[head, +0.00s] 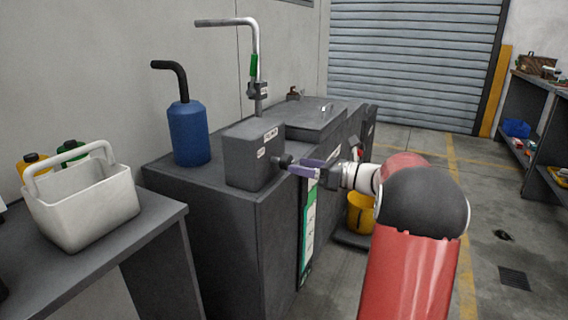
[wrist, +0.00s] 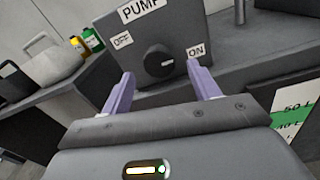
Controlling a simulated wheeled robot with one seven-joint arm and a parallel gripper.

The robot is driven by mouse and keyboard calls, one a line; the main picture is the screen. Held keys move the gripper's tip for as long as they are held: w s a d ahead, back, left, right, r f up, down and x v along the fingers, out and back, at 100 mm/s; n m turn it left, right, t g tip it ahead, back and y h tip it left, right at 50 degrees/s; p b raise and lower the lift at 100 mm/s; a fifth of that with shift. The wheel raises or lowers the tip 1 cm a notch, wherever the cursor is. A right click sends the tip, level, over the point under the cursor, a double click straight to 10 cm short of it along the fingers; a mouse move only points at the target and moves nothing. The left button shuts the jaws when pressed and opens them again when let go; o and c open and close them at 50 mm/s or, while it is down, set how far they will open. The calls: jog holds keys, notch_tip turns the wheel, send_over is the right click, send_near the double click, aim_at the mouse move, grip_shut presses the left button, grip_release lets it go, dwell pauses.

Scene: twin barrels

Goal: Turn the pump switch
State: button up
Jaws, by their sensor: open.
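The pump switch is a round dark knob (wrist: 158,61) on the face of a grey box (wrist: 195,30) marked PUMP, with OFF at the left and ON at the right. A pale mark on the knob shows in the wrist view. The box (head: 250,160) stands on a dark cabinet in the head view, and the knob (head: 283,160) faces my arm. My gripper (wrist: 165,90) is open, its purple fingers apart to the left and right of the knob. In the head view my gripper (head: 298,167) is right at the knob; whether the fingers touch it I cannot tell.
A blue bottle (head: 189,134) and a tall bent pipe (head: 257,62) stand on the cabinet. A white caddy (head: 85,207) sits on the table at left. A yellow bucket (head: 361,213) is beside the cabinet. The floor at right is mostly clear.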

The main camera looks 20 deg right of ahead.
aim_at(287, 163)
jog(key=x, duration=0.5)
jog(key=c, duration=1)
